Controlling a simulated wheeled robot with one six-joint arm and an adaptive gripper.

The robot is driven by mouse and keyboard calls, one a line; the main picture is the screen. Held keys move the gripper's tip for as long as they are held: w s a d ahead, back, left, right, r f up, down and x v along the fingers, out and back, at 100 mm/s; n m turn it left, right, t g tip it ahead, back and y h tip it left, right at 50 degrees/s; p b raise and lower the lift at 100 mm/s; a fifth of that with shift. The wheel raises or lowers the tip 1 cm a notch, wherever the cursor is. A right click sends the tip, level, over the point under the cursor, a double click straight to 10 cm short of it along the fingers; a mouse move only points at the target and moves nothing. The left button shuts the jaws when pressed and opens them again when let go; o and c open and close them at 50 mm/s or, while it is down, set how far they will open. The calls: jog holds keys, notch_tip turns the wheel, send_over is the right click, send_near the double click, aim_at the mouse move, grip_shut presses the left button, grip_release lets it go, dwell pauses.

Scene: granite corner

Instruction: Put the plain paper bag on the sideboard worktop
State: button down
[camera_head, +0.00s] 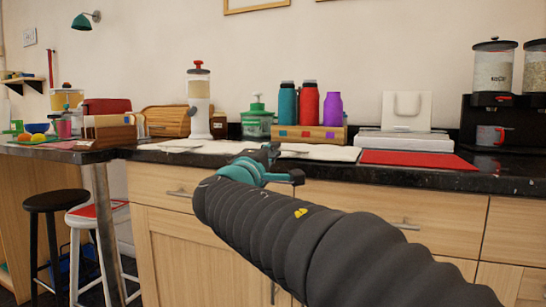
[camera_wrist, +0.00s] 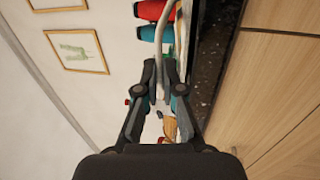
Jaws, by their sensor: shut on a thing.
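A white paper bag (camera_head: 407,112) stands upright at the back of the sideboard worktop (camera_head: 475,179), right of centre, on or just behind a flat white stack. My gripper (camera_head: 270,166) is at the worktop's front edge, to the left of the bag and apart from it. In the wrist view, my gripper (camera_wrist: 163,88) has its fingers closed in on a thin, pale curved strip (camera_wrist: 166,45). I cannot tell what this strip belongs to. My arm hides part of the cabinet front.
Teal, red and purple bottles (camera_head: 309,104) stand in a wooden crate. A red mat (camera_head: 418,159) lies in front of the white stack (camera_head: 403,142). Black dispensers (camera_head: 498,110) fill the right end. Stools (camera_head: 58,215) stand at left.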

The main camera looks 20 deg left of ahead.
jog(key=c, duration=1.3)
grip_release()
jog(key=shift+f, duration=0.2)
jog(key=shift+s, duration=0.1)
jog(key=v, duration=1.2)
jog(key=shift+b, duration=0.4)
jog(key=shift+d, duration=0.1)
